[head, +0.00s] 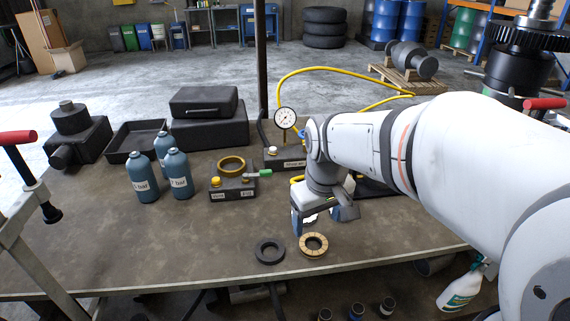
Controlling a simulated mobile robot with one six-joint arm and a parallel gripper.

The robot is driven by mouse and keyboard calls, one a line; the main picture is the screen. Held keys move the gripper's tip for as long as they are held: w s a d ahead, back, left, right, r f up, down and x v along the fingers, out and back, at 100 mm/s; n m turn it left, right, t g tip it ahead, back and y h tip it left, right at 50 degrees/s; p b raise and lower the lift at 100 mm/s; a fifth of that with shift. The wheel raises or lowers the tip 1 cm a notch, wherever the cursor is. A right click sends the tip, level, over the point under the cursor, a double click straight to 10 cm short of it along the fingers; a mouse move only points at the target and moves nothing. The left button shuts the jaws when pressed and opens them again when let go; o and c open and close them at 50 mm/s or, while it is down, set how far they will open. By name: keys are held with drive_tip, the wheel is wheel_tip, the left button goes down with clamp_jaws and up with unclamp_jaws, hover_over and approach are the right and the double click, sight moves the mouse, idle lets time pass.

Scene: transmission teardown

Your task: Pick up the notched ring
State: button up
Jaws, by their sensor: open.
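A tan ring (314,244) with dark marks around it that look like notches lies flat near the front edge of the workbench. A plain black ring (270,251) lies flat just left of it. A brass-coloured ring (232,165) sits on a dark block farther back. My gripper (322,218) points down above the bench, just behind the tan ring. Its two fingers are apart, and I see nothing held between them. The wrist hides part of the bench behind it.
Blue bottles (180,174) stand on the left of the workbench (150,240). A pressure gauge (286,118) with a yellow hose stands behind my gripper. A black case (210,125) and a tray (133,142) are at the back. The bench front left of the rings is clear.

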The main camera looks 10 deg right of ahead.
drive_tip(key=shift+o, duration=1.4)
drive_tip(key=w+f+n+g+p, duration=0.1)
drive_tip(key=w+n, duration=0.3)
drive_tip(key=w, duration=0.8)
drive_tip(key=shift+w+d+g, duration=0.25)
drive_tip(key=shift+d+g, duration=0.05)
drive_tip(key=shift+n, duration=0.4)
drive_tip(key=f+p, duration=0.1)
drive_tip(key=f, duration=0.7)
drive_tip(key=shift+a+f+p, duration=0.2)
drive_tip(key=shift+p, duration=0.1)
drive_tip(key=c, duration=1.2)
